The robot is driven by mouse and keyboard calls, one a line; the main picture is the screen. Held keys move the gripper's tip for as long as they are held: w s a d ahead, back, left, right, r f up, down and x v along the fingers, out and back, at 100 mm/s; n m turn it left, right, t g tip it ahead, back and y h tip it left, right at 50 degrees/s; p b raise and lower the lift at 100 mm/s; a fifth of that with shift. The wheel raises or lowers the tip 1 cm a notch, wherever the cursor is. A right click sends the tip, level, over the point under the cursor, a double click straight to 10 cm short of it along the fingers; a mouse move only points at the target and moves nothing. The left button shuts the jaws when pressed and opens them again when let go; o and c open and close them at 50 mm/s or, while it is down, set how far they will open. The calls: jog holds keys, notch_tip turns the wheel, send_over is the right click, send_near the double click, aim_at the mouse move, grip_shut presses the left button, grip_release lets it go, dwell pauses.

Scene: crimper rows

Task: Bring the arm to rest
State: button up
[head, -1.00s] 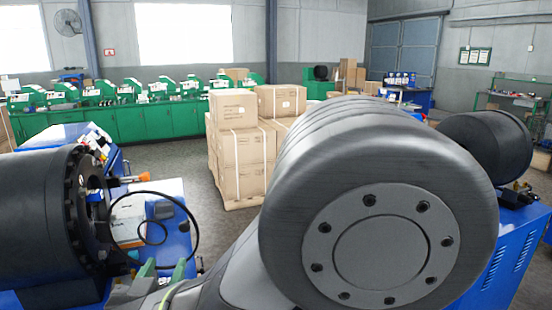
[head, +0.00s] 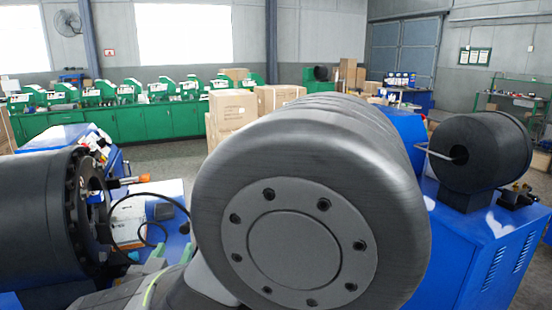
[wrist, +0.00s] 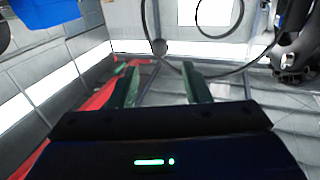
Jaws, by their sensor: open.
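My gripper (wrist: 163,80) shows in the wrist view with its two green fingers apart and nothing between them. A thin black cable (wrist: 222,68) loops past beyond the fingertips; I cannot tell its distance. In the head view my arm's large dark joint fills the middle foreground and hides much behind it. Green finger-like parts show low at the left of the joint, near the black cable, and seem to be my gripper.
A black crimper head (head: 45,215) stands close at the left. A black cylinder (head: 480,150) sits on a blue machine (head: 490,240) at the right. Cardboard boxes (head: 232,108) stand behind my arm. A green bench (head: 110,125) with several small machines lines the back wall.

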jog(key=shift+n+y, duration=0.5)
jog(key=shift+y, duration=0.3)
jog(key=w+b, duration=0.1)
jog(key=w, duration=0.7)
jog(key=shift+w, duration=0.3)
jog(key=shift+d+f, duration=0.1)
jog(key=shift+d, duration=0.05)
